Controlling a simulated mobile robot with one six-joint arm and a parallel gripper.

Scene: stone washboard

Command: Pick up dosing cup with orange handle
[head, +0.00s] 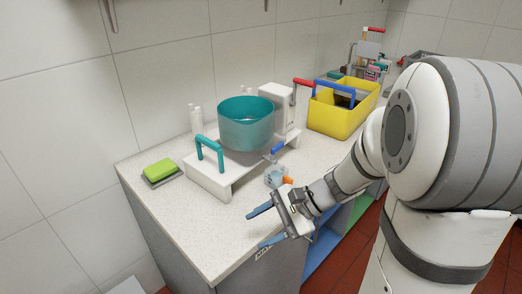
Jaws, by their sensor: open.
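The dosing cup (274,177) is a small pale blue cup with an orange handle (287,180). It stands on the counter just in front of the white stand, and its handle points right toward my arm. My gripper (262,228) is in front of the cup, nearer the counter's front edge. Its two blue fingers are spread apart and point left, with nothing between them. The gripper's wrist comes close to the handle in the picture; I cannot tell the exact gap.
A white stand (206,181) with a teal handle bears a teal bowl (246,130). A green sponge (159,168) lies on the left. A yellow crate (341,120) stands at the back right. The speckled counter (214,238) is clear at the front left.

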